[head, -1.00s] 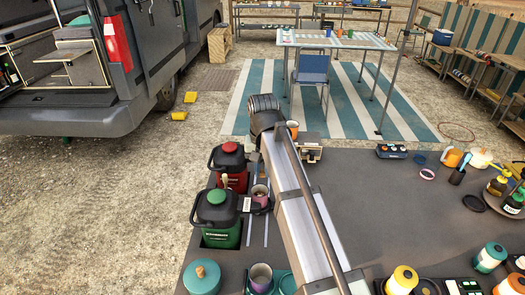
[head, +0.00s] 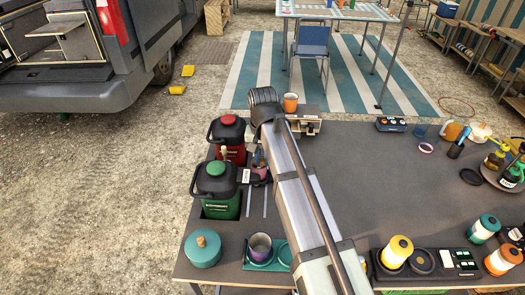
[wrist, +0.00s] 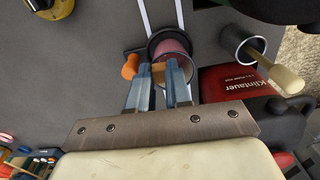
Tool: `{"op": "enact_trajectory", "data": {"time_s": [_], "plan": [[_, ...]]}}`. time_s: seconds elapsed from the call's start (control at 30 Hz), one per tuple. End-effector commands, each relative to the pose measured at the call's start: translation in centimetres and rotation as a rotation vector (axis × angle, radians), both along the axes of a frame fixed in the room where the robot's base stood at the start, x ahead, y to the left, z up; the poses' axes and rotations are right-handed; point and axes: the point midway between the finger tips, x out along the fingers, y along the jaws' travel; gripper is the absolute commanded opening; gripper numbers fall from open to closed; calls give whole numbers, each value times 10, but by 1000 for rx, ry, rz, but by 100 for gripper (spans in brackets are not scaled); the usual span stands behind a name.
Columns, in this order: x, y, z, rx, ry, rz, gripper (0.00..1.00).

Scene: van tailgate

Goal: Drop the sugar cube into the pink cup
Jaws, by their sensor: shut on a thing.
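The pink cup (wrist: 171,47) is in the wrist view, its round mouth and pink inside just beyond my fingertips. In the head view the cup (head: 260,170) stands beside the red canister, partly covered from above. My gripper (wrist: 161,76) is shut on a small tan-brown piece, the sugar cube (wrist: 158,73), whose edges are mostly hidden by the fingers. The cube overlaps the cup's near rim in the wrist view; its height above the cup cannot be told.
A red canister (head: 229,130) and a green canister (head: 216,187) stand close by. A purple cup (head: 260,246) sits on a green tray near the front. An orange mug (head: 290,103) stands behind. The counter's middle (head: 390,180) is clear.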

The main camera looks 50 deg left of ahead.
Motion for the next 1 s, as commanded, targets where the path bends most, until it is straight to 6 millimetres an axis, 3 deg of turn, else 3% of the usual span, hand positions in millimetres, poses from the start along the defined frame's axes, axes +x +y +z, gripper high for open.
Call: {"op": "enact_trajectory", "data": {"time_s": [0.33,0.37,0.67,1.0], "plan": [[0,0,-5,0,0,0,0],[0,0,-5,0,0,0,20],[0,0,-5,0,0,0,48],[0,0,0,1,-1,0,48]]}}
